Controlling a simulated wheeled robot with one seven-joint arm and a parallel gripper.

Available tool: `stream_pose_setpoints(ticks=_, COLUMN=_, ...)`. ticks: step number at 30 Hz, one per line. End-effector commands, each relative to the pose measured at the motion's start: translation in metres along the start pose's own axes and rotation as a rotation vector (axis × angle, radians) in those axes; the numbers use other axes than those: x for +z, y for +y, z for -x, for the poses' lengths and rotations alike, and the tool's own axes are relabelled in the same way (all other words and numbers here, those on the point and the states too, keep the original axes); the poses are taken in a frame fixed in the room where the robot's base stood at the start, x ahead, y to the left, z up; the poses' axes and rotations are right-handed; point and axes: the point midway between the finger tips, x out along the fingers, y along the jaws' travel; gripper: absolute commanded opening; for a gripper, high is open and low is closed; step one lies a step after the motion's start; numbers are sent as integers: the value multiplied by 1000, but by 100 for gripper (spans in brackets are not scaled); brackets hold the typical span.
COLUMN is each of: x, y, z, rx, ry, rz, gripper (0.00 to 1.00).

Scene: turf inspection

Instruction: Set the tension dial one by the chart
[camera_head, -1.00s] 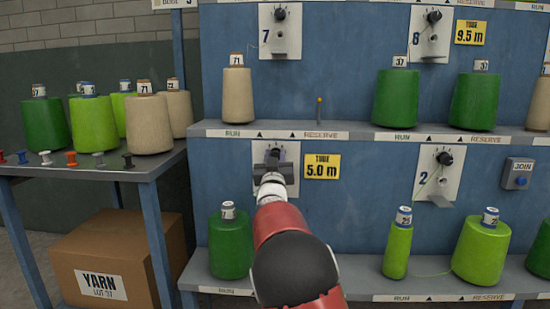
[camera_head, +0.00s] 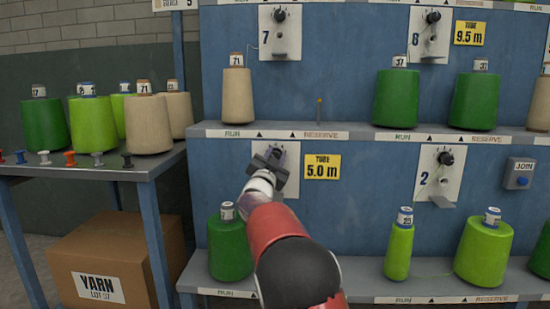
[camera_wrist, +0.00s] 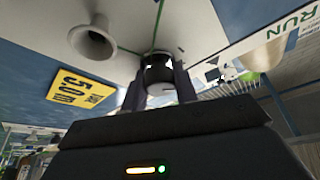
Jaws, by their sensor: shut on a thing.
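My gripper (camera_head: 271,160) is at the white plate (camera_head: 290,184) on the lower left of the blue machine, beside a yellow "TUBE 5.0 m" label (camera_head: 322,167). In the wrist view, my gripper (camera_wrist: 159,88) has its two fingers shut on a dark round dial (camera_wrist: 158,72), one on each side. The dial's pointer and marks cannot be read. In the head view my gripper covers most of the dial and the plate's number. The yellow label also shows in the wrist view (camera_wrist: 80,88), turned on its side. No tension chart can be made out.
A pale flared guide (camera_wrist: 92,42) sticks out of the plate near the dial. A green cone (camera_head: 229,245) stands below my wrist. A second plate with a dial (camera_head: 446,158) and a JOIN button (camera_head: 521,172) are to the right. A cone table (camera_head: 110,168) stands left.

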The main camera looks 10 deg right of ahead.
Motion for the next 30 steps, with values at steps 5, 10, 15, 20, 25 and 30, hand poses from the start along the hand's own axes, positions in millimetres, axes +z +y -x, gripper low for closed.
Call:
stream_pose_setpoints(ticks=5, x=0, y=0, z=0, rx=25, ry=-1, rz=-60, gripper=6)
stream_pose_setpoints(ticks=10, x=0, y=0, z=0, rx=36, ry=-1, rz=-86, gripper=6)
stream_pose_setpoints(ticks=15, x=0, y=0, z=0, rx=39, ry=0, rz=-92, gripper=6)
stream_pose_setpoints(ticks=20, x=0, y=0, z=0, rx=39, ry=0, rz=-91, gripper=6)
stream_pose_setpoints(ticks=25, x=0, y=0, z=0, rx=38, ry=0, rz=-91, gripper=41)
stream_pose_setpoints(ticks=30, x=0, y=0, z=0, rx=38, ry=0, rz=-90, gripper=51)
